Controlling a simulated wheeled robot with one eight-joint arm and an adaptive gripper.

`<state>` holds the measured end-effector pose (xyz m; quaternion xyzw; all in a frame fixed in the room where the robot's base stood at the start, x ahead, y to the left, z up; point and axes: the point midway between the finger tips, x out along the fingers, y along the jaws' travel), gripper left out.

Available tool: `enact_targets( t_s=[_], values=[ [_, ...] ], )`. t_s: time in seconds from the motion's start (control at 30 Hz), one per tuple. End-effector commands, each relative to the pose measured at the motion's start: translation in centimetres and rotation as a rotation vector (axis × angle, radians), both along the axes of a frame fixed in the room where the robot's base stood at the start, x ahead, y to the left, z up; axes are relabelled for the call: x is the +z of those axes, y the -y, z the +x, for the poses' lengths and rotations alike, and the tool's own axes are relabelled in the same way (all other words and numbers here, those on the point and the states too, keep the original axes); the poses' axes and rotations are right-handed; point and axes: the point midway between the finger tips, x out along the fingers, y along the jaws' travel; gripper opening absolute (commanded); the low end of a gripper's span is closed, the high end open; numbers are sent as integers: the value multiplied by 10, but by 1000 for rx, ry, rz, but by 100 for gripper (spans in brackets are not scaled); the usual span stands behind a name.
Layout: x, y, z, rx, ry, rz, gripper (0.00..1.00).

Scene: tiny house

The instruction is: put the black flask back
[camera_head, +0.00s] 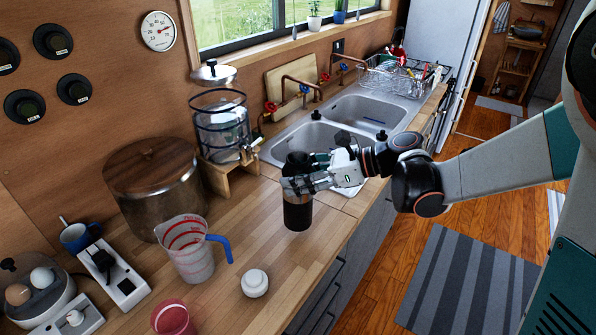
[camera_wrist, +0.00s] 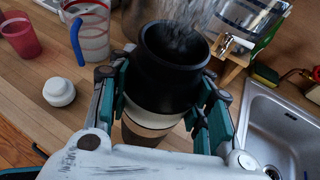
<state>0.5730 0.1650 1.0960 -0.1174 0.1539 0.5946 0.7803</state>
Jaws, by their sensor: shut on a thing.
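The black flask (camera_head: 298,212) is upright over the wooden counter (camera_head: 246,238), to the left of the sink. I cannot tell whether its base touches the counter. My gripper (camera_head: 300,181) is shut around the flask's upper part, coming from the right. In the wrist view the flask (camera_wrist: 168,85) stands between the two fingers of my gripper (camera_wrist: 163,105). Its open black mouth faces up, with a pale band and a brown section lower down. A small white round lid-like object (camera_head: 255,283) lies on the counter in front of the flask; it also shows in the wrist view (camera_wrist: 59,92).
A measuring jug (camera_head: 190,255) with a blue handle and a red cup (camera_head: 173,318) stand to the left. A wooden-lidded canister (camera_head: 158,205) and a glass dispenser (camera_head: 222,132) stand behind. The double sink (camera_head: 320,142) and a dish rack (camera_head: 395,75) lie beyond the gripper.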

Motion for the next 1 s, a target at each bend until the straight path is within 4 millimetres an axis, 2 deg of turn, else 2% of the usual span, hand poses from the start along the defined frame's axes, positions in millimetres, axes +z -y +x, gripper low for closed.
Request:
enact_targets(
  t_s=[0.33,0.77,0.8,0.87,1.0],
  values=[
    [-38,0,0,0,1,2,0],
    [-42,0,0,0,1,2,0],
    [-43,0,0,0,0,0,50],
    [-42,0,0,0,0,0,64],
    [-42,0,0,0,0,0,66]
  ],
)
